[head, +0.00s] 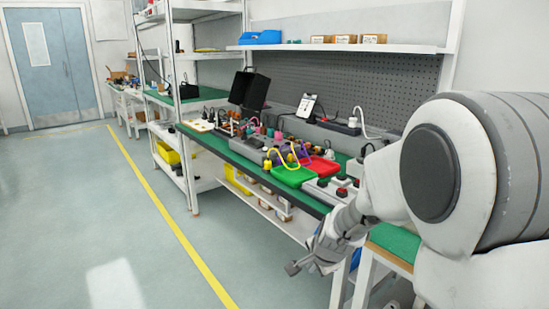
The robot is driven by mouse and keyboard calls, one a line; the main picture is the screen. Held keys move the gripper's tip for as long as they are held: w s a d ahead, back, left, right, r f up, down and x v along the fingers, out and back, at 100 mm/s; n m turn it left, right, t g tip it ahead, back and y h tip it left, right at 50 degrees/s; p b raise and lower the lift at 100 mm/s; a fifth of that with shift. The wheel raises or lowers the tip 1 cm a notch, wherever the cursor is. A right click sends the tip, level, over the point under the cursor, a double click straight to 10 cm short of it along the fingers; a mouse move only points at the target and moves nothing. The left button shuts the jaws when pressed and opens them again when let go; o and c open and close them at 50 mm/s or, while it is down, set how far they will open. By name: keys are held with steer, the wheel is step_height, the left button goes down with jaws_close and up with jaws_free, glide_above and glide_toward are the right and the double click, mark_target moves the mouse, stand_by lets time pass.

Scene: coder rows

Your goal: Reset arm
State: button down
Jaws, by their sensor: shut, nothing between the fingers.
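My arm comes in from the right side of the head view, large and close to the camera. My gripper (293,268) hangs at its end, beside the front edge of the green workbench (235,160) and lower than its top. The gripper is shut and holds nothing that I can see. It appears over the aisle, apart from the items on the bench. The fingers are small in the picture.
The bench holds a green tray (293,175), a red tray (321,166), a black monitor (249,90) and several small devices. A blue bin (260,37) sits on the upper shelf. The floor (90,210) to the left is clear, with a yellow line (165,215).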

steer(key=s+d+r+n, duration=0.1)
steer(key=s+r+n, duration=0.5)
steer(key=s+r, duration=0.5)
steer(key=s+d+r+n+h, duration=0.15)
steer(key=s+n, duration=0.25)
steer(key=s, duration=0.4)
steer(key=s+d+r+n, duration=0.3)
steer(key=s, duration=0.5)
step_height(320, 180, up, 23)
steer(key=p, duration=2.3)
steer(key=shift+w+a+f+g, duration=0.2)
steer(key=shift+a+g, duration=0.15)
steer(key=shift+g, duration=0.05)
